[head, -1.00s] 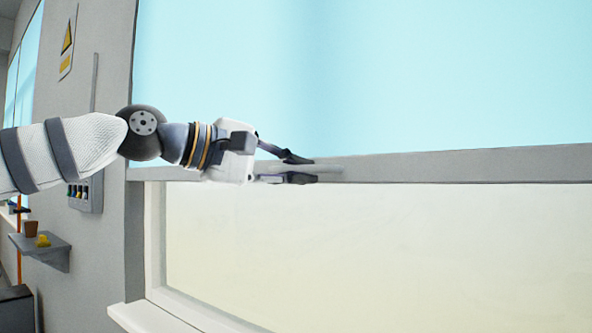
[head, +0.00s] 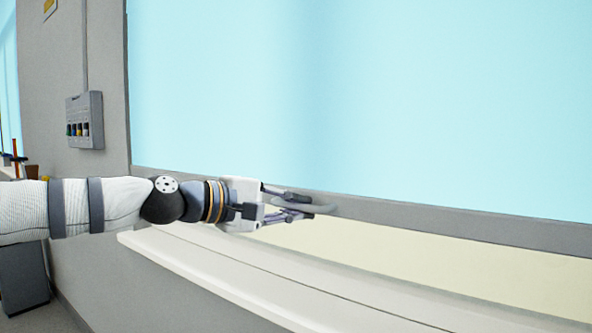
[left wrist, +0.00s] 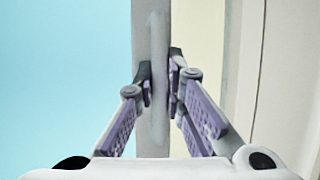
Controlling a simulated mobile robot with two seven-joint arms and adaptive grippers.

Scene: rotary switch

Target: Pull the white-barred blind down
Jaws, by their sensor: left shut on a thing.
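The light blue blind (head: 400,100) covers most of the window in the head view. Its bottom bar (head: 450,222) is pale grey and carries a whitish handle (head: 322,209). The bar hangs a short way above the sill, with a cream strip of pane (head: 420,250) below. My left gripper (head: 306,206) comes in from the left and is shut on the handle. In the left wrist view the handle (left wrist: 158,120) runs between its two fingers, with the blue blind on the left side. My right gripper is not in view.
The white window sill (head: 270,283) juts out below my left arm. A grey wall box with coloured buttons (head: 85,120) is to the left of the window. A dark box (head: 23,278) stands low at far left.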

